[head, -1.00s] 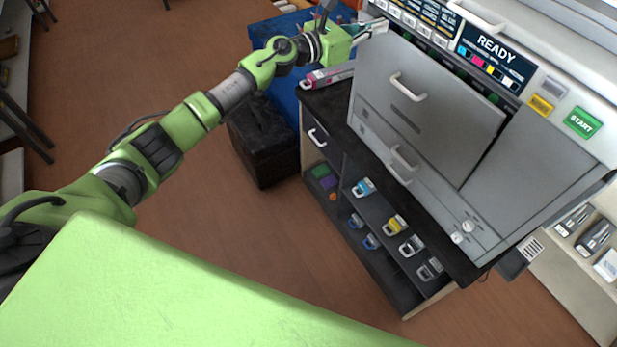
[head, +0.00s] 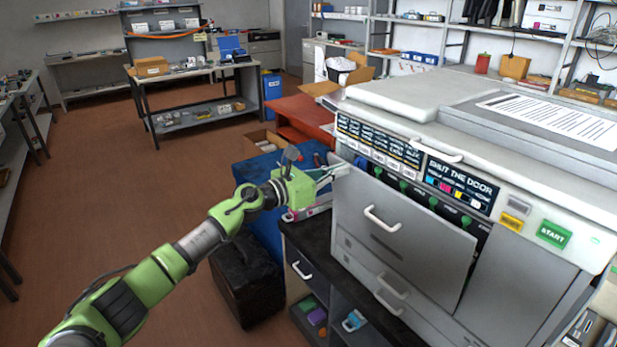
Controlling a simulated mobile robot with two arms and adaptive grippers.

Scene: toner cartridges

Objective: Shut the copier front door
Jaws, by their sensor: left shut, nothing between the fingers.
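The copier front door (head: 400,240) is a grey panel with a white handle (head: 382,219). It stands ajar, its top edge tilted out from the copier (head: 540,270). A dark wedge-shaped gap shows along its top and right side, with several green knobs (head: 404,187) inside. The copier display (head: 459,185) reads "SHUT THE DOOR". My left gripper (head: 333,173) is shut and empty at the door's upper left corner; I cannot tell whether it touches the door. My right gripper is not in view.
The copier stands on a dark-topped cabinet (head: 300,245). A blue box (head: 262,165) and a black case (head: 245,280) stand to its left, near my left arm. A work table (head: 195,118) and shelves are farther back. The brown floor at left is open.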

